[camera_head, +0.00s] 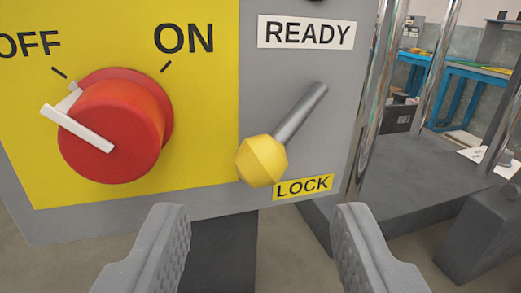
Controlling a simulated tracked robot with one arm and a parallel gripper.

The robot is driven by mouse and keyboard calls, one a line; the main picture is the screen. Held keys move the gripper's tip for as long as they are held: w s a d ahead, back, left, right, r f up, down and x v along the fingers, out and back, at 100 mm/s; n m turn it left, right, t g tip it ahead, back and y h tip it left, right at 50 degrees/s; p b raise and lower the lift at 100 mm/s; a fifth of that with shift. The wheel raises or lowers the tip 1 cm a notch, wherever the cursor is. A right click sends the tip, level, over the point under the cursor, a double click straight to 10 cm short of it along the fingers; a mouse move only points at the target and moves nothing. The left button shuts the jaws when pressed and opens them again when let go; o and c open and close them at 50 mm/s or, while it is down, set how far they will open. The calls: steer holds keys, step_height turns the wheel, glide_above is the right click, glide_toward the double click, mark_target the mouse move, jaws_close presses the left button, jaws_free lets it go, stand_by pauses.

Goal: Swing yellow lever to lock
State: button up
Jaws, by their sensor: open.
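The lever has a yellow faceted knob (261,161) on a grey metal rod (301,113). The rod slants from upper right down to the knob at lower left. The knob sits just above and left of the yellow LOCK label (303,187), close to it in the picture. A white READY label (305,32) is above the lever. My gripper (260,225) is open and empty at the bottom of the view. Its two fingers stand apart, below the knob to the left and right, and do not touch it.
A red rotary knob (110,130) with a white pointer sits on the yellow panel (205,110) at left, between OFF and ON. Chrome posts (378,95) stand right of the panel. A blue workbench (455,75) is in the right background.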

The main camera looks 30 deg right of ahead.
mark_target(261, 173)
steer(key=shift+b+x, duration=0.5)
steer(key=shift+x, duration=1.6)
steer(key=c, duration=1)
steer(key=shift+r, duration=0.15)
